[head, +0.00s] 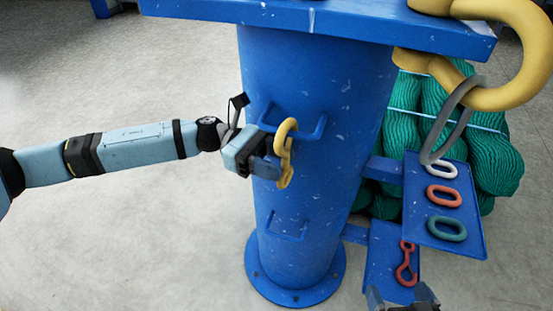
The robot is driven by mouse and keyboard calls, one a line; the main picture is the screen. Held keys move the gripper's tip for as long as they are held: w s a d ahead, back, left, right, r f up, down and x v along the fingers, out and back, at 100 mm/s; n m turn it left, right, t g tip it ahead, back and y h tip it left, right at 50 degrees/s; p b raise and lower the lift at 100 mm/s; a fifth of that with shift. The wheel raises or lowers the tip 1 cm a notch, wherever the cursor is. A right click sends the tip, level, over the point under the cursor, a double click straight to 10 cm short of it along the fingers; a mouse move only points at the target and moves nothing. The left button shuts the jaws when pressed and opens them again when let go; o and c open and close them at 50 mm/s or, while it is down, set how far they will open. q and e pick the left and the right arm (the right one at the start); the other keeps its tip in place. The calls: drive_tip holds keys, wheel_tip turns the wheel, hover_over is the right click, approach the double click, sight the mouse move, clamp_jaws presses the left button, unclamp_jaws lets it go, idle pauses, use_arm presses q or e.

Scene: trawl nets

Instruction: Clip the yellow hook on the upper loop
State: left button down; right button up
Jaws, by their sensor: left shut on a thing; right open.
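The yellow hook (286,158) is in front of the blue post (318,80). My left gripper (268,163) is shut on the hook from the left, at its middle. The hook's curved top overlaps the upper loop (312,132), a blue bar handle on the post. I cannot tell whether the loop's bar lies inside the hook. A lower loop (289,235) sits further down the post with nothing on it. My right gripper (405,300) shows only in part at the bottom edge, open, below the lower tray.
An upper blue tray (467,240) holds a white, a red and a green link. A lower blue tray (378,265) holds a red hook (406,265). A big yellow hook (525,75) with a grey ring (445,122) hangs at upper right. Green nets (493,150) stand behind.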

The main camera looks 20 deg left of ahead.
drive_tip(key=shift+d, duration=0.1)
use_arm(q)
drive_tip(key=shift+c, duration=2.4)
unclamp_jaws()
drive_tip(key=shift+a, duration=0.1)
drive_tip(key=v, duration=1.3)
drive_tip(key=shift+a, duration=0.3)
use_arm(e)
drive_tip(key=shift+s+d+f+g+h, duration=0.1)
drive_tip(key=shift+s+f+g+h, duration=0.15)
drive_tip(key=shift+f, duration=0.2)
use_arm(q)
drive_tip(key=shift+w+r, duration=0.15)
